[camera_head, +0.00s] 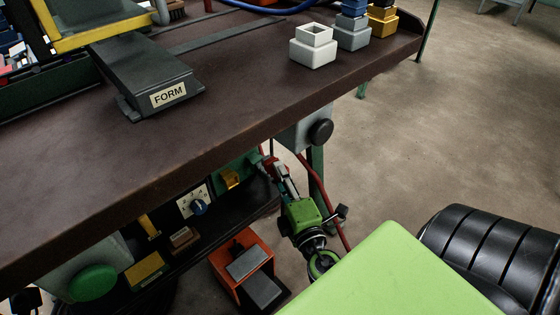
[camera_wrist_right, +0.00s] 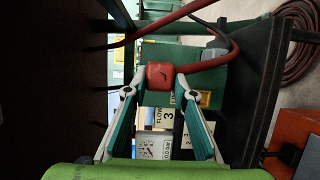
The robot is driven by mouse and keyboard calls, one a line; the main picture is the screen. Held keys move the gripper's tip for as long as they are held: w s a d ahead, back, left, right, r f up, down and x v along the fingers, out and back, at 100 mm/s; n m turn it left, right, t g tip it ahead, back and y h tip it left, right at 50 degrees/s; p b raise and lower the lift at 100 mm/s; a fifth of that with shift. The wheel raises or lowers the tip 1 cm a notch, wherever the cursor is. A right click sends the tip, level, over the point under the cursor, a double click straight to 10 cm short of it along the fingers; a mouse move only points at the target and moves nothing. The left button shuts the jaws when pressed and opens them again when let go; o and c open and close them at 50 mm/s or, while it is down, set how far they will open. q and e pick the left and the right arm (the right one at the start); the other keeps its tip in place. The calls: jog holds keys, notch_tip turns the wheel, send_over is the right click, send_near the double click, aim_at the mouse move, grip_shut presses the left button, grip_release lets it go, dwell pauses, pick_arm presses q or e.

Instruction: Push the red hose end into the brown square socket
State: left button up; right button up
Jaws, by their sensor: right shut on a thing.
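My right gripper (camera_head: 270,165) reaches under the table's front edge. In the right wrist view its two fingers (camera_wrist_right: 158,84) are closed on the red hose end (camera_wrist_right: 160,74), a short red block between the tips. The red hose (camera_wrist_right: 222,55) loops to the right of it and back across the top left. In the head view the red hose (camera_head: 326,200) hangs to the right of my gripper. A small brown block (camera_head: 184,238) shows under the table, left of and apart from my gripper; I cannot tell whether it is the socket. My left gripper is out of view.
The dark table (camera_head: 230,100) overhangs the work area. A green unit with a yellow part (camera_head: 232,180) is just left of my gripper. An orange foot pedal box (camera_head: 242,262) stands on the floor below. A grey box with a black knob (camera_head: 320,132) hangs above right.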

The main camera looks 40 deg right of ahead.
aim_at(266, 168)
jog(key=shift+w+a+p, duration=0.15)
jog(key=shift+w, duration=1.4)
jog(key=shift+w+a+p, duration=0.1)
jog(key=shift+w+p, duration=0.05)
jog(key=shift+w, duration=1.4)
jog(key=shift+f+b, duration=0.1)
jog(key=shift+b, duration=0.2)
jog(key=shift+a+b, duration=0.15)
jog(key=shift+b, duration=0.15)
jog(key=shift+w+a, duration=0.1)
jog(key=shift+w, duration=1.25)
